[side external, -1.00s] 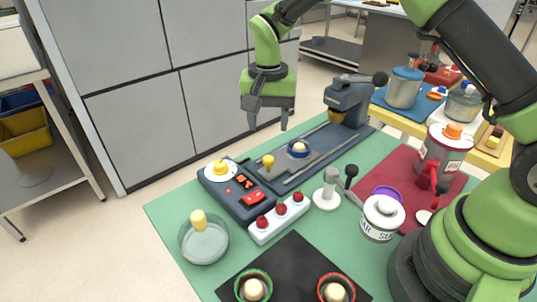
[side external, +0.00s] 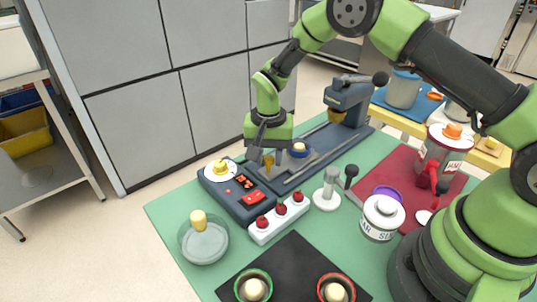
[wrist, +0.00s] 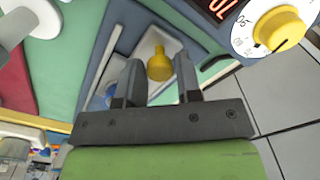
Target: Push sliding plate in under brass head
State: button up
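The grey sliding plate (side external: 288,166) lies on the long blue base of the press. It carries a blue ring with a pale filling (side external: 299,149) and a yellow knob (side external: 268,161) at its near end. The brass head (side external: 337,116) hangs from the blue press column at the far end, and the plate's load is short of it. My gripper (side external: 266,158) is low over the near end, pointing down, with its fingers apart. In the wrist view the yellow knob (wrist: 159,64) shows in the gap between the fingertips; I cannot tell if they touch it.
A control box with a yellow dial (side external: 221,171) sits left of the base. A white strip with red knobs (side external: 279,219) and a white-based lever (side external: 327,192) stand in front. A sugar jar (side external: 382,217) stands right. The rail toward the head looks clear.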

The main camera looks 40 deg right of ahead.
grip_shut()
jog(key=d, duration=1.4)
jog(key=shift+d, duration=0.35)
jog(key=o, duration=0.5)
grip_release()
jog(key=shift+a, duration=0.1)
notch_tip(320, 180, up, 10)
